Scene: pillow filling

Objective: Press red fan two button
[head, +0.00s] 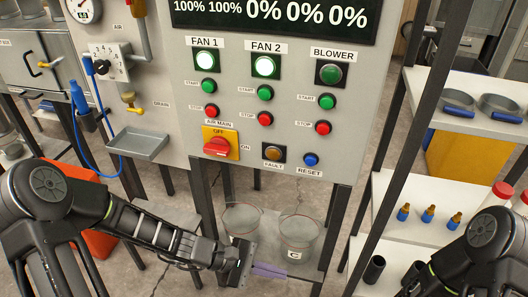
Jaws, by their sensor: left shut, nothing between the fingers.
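The red FAN 2 stop button (265,118) sits on the grey control panel (180,100), below the green FAN 2 start button (264,93). The FAN 2 lamp (265,66) above them is lit. My left gripper (268,271) is shut and empty, low in front of the panel's lower edge. It is well below the red button and apart from it. My right arm (482,245) shows at the lower right, and its gripper is out of view.
FAN 1 buttons and BLOWER buttons flank the FAN 2 column. A red-and-yellow main switch (217,146), a fault button (273,153) and a blue reset button (311,159) sit below. Clear containers (300,238) stand near my left gripper. A white shelf (460,88) is at right.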

